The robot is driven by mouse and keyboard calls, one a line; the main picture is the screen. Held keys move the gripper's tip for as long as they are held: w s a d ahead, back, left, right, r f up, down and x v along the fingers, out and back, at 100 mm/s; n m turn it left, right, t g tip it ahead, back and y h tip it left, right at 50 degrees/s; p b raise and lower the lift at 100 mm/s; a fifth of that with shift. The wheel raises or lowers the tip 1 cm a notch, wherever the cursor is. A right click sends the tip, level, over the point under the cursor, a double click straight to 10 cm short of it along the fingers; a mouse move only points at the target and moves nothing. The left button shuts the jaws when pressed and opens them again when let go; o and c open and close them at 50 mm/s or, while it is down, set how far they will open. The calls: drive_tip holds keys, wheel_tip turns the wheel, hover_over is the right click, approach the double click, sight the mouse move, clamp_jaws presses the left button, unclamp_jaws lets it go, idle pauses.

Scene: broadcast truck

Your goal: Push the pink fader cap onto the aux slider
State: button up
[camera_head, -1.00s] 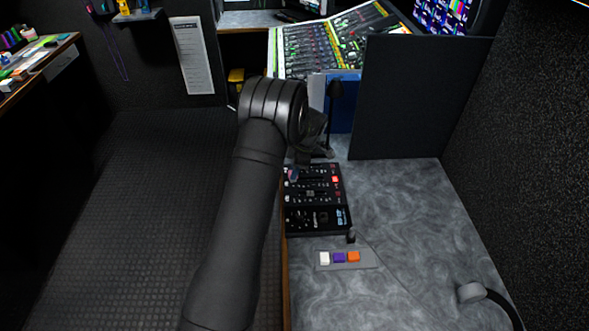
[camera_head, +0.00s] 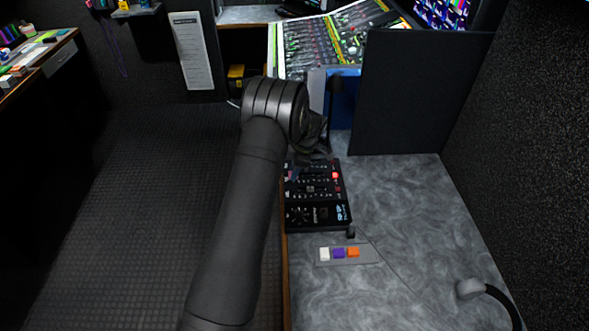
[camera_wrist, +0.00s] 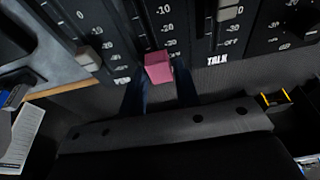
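The pink fader cap (camera_wrist: 158,67) shows in the wrist view between the tips of my gripper (camera_wrist: 160,84), whose two dark fingers flank it left and right. The fingers appear shut on it. The cap is over or on a slider track beside a printed scale on the black mixer panel (camera_wrist: 114,35). I cannot tell whether it is seated on the slider stem. In the head view my gripper (camera_head: 296,166) is low at the left edge of the mixer (camera_head: 318,214), and my arm hides part of it.
Grey fader caps (camera_wrist: 88,58) sit on neighbouring sliders. A grey holder (camera_head: 370,257) with white, purple and orange caps lies in front of the mixer. A dark upright panel (camera_head: 425,95) stands behind, right. The grey counter (camera_head: 420,215) right of the mixer is mostly clear.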

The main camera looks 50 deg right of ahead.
drive_tip(key=o, duration=0.3)
drive_tip(key=v, duration=0.7)
drive_tip(key=shift+s+r, duration=0.1)
drive_tip(key=shift+r, duration=0.2)
drive_tip(key=x, duration=0.7)
drive_tip(key=shift+f, duration=0.35)
drive_tip(key=shift+r, duration=0.8)
